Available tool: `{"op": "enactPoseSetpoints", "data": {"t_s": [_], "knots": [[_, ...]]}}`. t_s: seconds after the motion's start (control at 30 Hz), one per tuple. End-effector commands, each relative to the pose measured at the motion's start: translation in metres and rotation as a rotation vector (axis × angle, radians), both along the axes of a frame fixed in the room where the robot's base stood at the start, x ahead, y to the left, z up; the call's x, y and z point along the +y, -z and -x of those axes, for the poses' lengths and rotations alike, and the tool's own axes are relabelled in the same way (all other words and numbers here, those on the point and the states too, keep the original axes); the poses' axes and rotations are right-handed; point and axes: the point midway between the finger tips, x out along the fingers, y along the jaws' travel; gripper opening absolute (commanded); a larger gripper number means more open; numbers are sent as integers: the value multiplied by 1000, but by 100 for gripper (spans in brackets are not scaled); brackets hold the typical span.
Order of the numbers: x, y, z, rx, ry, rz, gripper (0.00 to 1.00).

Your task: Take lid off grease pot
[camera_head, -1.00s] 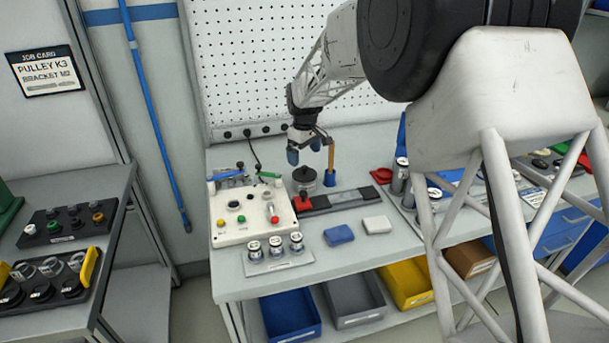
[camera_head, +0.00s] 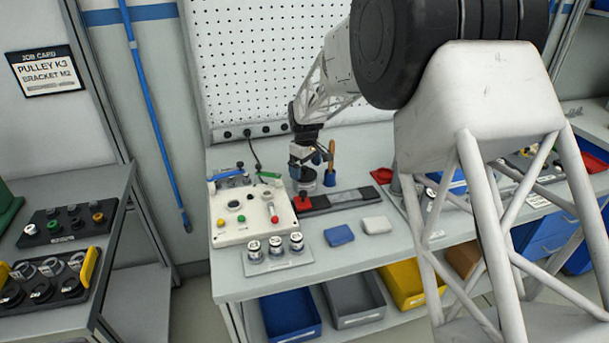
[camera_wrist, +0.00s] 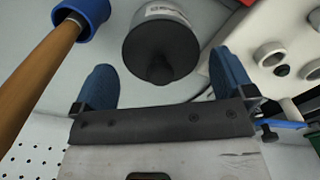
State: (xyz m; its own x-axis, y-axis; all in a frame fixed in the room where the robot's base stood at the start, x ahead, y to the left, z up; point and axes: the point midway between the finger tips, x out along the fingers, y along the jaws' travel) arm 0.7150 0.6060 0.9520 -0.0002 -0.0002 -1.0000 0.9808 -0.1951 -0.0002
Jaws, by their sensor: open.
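The grease pot (camera_wrist: 166,10) is a pale labelled pot with a dark round lid (camera_wrist: 142,47) that has a knob (camera_wrist: 159,72) on top. In the wrist view the lid lies between and just beyond my fingertips. My gripper (camera_wrist: 162,62) is open, with one blue-padded finger on each side of the knob and a visible gap on both sides. In the head view my gripper (camera_head: 311,158) is over the pot (camera_head: 306,185) at the back of the bench and hides its top.
A wooden-handled tool stands in a blue holder (camera_head: 329,179) close right of the pot. A white control box (camera_head: 231,232) is at the left. A red object (camera_head: 304,201) is just in front of the pot. Blue (camera_head: 339,235) and white (camera_head: 377,225) blocks lie nearer the front.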

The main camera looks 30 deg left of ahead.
Motion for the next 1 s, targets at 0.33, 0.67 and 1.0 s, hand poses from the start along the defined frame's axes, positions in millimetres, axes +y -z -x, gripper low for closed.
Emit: {"op": "enactPoseSetpoints", "data": {"t_s": [0.33,0.67,1.0], "knots": [[0,18,0,0,1,0,100],[0,18,0,0,1,0,100],[0,18,0,0,1,0,66]]}}
